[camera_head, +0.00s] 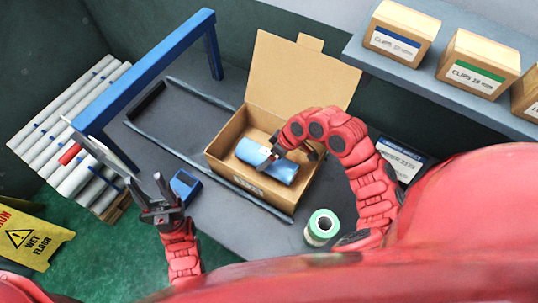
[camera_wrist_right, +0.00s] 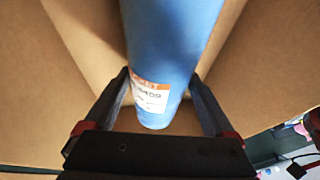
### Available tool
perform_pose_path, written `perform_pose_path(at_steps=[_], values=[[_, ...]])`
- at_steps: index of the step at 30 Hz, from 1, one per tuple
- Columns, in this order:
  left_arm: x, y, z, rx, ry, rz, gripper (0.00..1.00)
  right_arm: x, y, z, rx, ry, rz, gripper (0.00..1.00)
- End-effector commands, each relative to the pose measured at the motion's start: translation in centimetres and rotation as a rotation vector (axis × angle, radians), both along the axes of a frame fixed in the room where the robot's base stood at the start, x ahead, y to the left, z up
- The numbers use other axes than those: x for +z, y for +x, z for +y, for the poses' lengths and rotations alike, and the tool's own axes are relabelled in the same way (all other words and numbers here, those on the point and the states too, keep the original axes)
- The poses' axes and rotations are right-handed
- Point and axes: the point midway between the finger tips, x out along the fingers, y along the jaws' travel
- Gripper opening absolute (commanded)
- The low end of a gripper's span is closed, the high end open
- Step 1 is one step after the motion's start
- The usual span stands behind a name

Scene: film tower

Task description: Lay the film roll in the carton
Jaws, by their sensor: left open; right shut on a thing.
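The carton (camera_head: 283,201) stands open on the dark table, with its tall flap (camera_head: 300,80) raised at the back. The blue film roll (camera_head: 256,152) is inside the carton's opening, lying across it. In the right wrist view the roll (camera_wrist_right: 172,50) runs between the two fingers, with a white and orange label near its end and brown carton walls around it. My right gripper (camera_wrist_right: 165,105) is shut on the roll. Whether the roll rests on the carton floor is hidden. My left gripper (camera_head: 160,200) is open and empty, left of the table, away from the carton.
A blue-barred frame (camera_head: 150,70) spans the table's left side. A blue device (camera_head: 184,186) and a green-and-white roll (camera_head: 321,227) are on the table. Boxes of clips (camera_head: 402,35) stand on the back shelf.

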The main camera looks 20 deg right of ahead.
Motion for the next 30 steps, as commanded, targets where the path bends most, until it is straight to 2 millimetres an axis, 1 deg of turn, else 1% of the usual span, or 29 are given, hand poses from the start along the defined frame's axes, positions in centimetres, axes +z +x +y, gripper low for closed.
perform_pose_path(at_steps=[10,11,12,13,19,21,23,26,29,30], values=[[-0.3,0.0,0.0,0.000,0.000,0.000,0.50,-0.3,0.1,0.0,0.001,0.001,-0.003,0.00],[-0.3,0.0,0.0,0.000,0.000,0.000,0.50,-0.4,0.1,0.0,0.001,0.000,-0.003,0.91],[-0.2,0.0,0.0,0.000,0.000,0.000,0.50,-0.3,0.1,0.0,0.001,0.000,-0.003,0.98],[-0.2,0.0,0.0,0.000,0.000,0.000,0.50,-0.3,0.1,0.0,0.001,0.000,-0.003,1.00],[-0.1,0.0,0.0,0.000,0.000,0.000,0.50,-0.2,0.1,0.0,0.001,-0.001,-0.003,1.00],[0.2,0.0,0.0,0.000,0.000,0.000,0.50,0.1,0.1,0.0,0.001,-0.002,-0.002,1.00],[-0.2,0.0,0.0,0.000,0.000,0.000,0.50,0.3,0.1,-0.2,-0.001,0.001,-0.003,1.00],[-0.5,0.0,0.0,0.000,0.000,0.000,0.50,1.4,0.0,-0.7,0.000,0.002,-0.005,1.00],[-0.9,0.0,0.0,0.000,0.000,0.000,0.50,3.0,-0.2,-1.6,-0.003,-0.003,-0.010,1.00],[-1.1,0.0,0.0,0.000,0.000,0.000,0.50,3.9,-0.2,-1.9,-0.003,0.002,-0.010,1.00]])
